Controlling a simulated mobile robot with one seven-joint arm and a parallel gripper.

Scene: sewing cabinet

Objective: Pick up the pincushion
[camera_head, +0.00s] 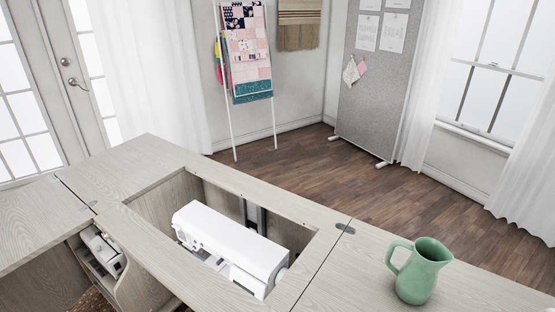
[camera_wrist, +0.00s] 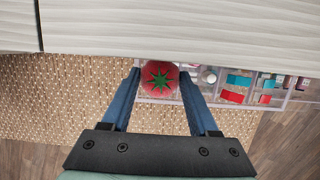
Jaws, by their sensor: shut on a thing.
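The pincushion (camera_wrist: 160,77) is red and round with a green star-shaped top, like a tomato. It shows in the wrist view between the two blue fingers of my gripper (camera_wrist: 159,82). The fingers are shut on it, one on each side. The pincushion is near the edge of a pale wooden surface, over a clear compartment. I cannot tell whether its underside still touches the compartment. Neither the pincushion nor my gripper shows in the head view.
Clear trays (camera_wrist: 253,90) with red, teal and white items lie right of the pincushion. The pale wooden cabinet edge (camera_wrist: 160,28) runs above. In the head view, a white sewing machine (camera_head: 230,243) sits in the cabinet opening and a green pitcher (camera_head: 422,272) stands at right.

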